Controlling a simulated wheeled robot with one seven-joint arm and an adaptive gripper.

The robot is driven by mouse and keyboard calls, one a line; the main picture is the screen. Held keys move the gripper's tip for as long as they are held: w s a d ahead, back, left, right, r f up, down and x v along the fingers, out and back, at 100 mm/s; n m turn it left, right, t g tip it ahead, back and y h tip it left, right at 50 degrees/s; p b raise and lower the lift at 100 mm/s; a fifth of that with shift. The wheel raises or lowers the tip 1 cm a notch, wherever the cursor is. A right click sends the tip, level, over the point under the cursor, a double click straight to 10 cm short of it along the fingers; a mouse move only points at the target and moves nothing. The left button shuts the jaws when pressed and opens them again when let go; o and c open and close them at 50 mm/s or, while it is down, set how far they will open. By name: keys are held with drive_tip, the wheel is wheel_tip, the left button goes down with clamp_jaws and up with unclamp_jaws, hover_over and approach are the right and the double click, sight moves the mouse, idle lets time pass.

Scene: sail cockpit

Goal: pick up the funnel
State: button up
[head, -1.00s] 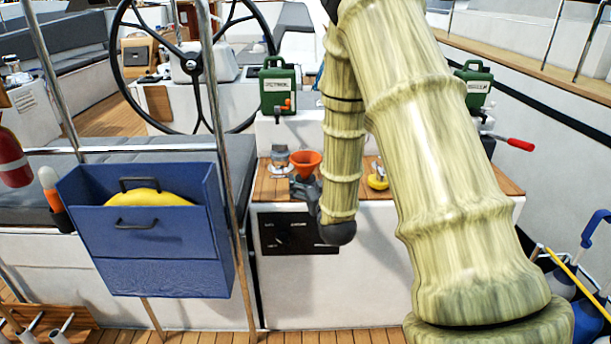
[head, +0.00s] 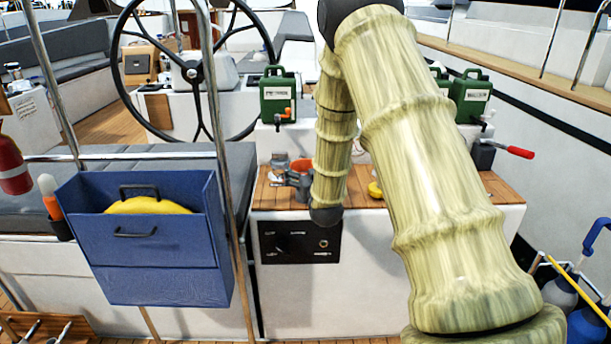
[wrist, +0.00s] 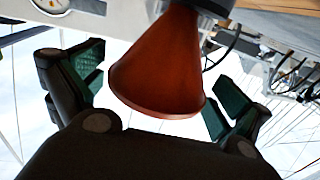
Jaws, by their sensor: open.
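The orange funnel (head: 303,165) is at the wooden-topped counter in the head view, partly hidden by my gripper and arm. In the wrist view the funnel (wrist: 155,65) is large and close, its wide rim toward the camera and its narrow end toward a dark round part at the top. My gripper (wrist: 155,86) is open, with one green-padded finger on each side of the funnel. A visible gap lies on the left; contact on the right is hard to tell. In the head view my gripper (head: 298,182) is small and dark, in front of the funnel.
A grey-topped item (head: 280,162) stands left of the funnel. Green cans (head: 277,96) stand behind. A metal post (head: 222,150) and blue box (head: 150,240) are at left. Bare wood (head: 275,198) shows in front.

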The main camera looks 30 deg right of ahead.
drive_tip(key=shift+w+d, duration=0.2)
drive_tip(key=shift+w, duration=0.4)
drive_tip(key=shift+c, duration=0.4)
drive_tip(key=c, duration=0.9)
drive_tip(key=shift+r, duration=0.2)
